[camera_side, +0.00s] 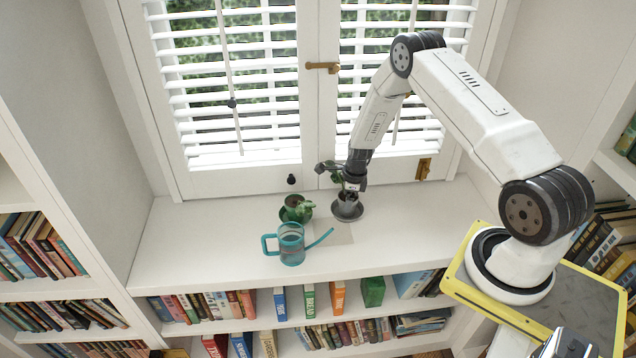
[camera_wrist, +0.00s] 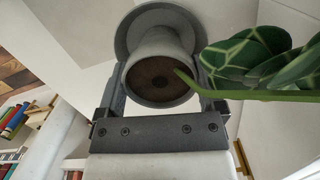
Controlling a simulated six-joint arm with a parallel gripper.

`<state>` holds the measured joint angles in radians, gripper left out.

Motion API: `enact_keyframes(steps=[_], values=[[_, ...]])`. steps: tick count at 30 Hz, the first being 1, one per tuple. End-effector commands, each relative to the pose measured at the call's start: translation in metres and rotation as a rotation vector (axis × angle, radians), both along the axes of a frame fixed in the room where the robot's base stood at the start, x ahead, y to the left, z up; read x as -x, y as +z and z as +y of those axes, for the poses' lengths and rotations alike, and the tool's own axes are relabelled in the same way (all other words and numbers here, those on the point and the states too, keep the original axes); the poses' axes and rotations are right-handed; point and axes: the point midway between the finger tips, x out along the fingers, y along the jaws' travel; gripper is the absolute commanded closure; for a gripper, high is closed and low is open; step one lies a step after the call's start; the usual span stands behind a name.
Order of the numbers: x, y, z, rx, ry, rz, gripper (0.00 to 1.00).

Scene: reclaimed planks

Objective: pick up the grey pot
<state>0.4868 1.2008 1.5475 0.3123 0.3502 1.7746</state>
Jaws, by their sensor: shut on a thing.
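The grey pot (camera_side: 347,204) is at the back of the white window ledge, right of the green plant, with a dark grey saucer (camera_side: 357,216) at its base. My gripper (camera_side: 350,186) reaches down to it from above. In the wrist view the pot (camera_wrist: 160,48) lies between the two fingers of my gripper (camera_wrist: 160,76), which are shut on it. Brown soil shows in its mouth, and a green stem with patterned leaves (camera_wrist: 265,60) leans out to the right. I cannot tell whether the pot's base touches the ledge.
A teal glass watering can (camera_side: 291,244) stands at the front left of the pot, its spout pointing right. A green plant in a dark pot (camera_side: 296,210) is close on the left. Shuttered windows rise behind. The ledge (camera_side: 410,220) is clear to the right.

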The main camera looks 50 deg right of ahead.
Motion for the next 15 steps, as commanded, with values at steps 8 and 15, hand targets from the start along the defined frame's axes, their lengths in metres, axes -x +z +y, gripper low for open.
enact_keyframes(steps=[8, 15], values=[[-0.001, 0.014, 0.0, 0.001, 0.0, -0.003, 1.0], [0.006, 0.039, 0.002, 0.0, -0.001, -0.001, 1.0]])
